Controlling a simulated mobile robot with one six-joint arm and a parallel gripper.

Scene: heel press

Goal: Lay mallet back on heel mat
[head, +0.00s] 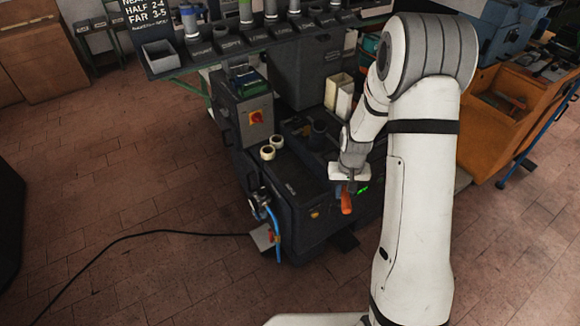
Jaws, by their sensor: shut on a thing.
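My gripper (349,185) is in front of the dark press machine (290,200), near its front right edge. It is shut on the mallet (346,204), of which only an orange part shows, hanging below the jaws. The rest of the mallet is hidden by the gripper or too small to make out. I cannot pick out the heel mat for certain; my arm covers the right part of the machine.
Two cream tape rolls (268,152) sit on the machine's left top. A rack with labelled slots (270,35) stands behind. An orange cabinet (490,135) is at right. A black cable (150,234) crosses the otherwise open tiled floor at left.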

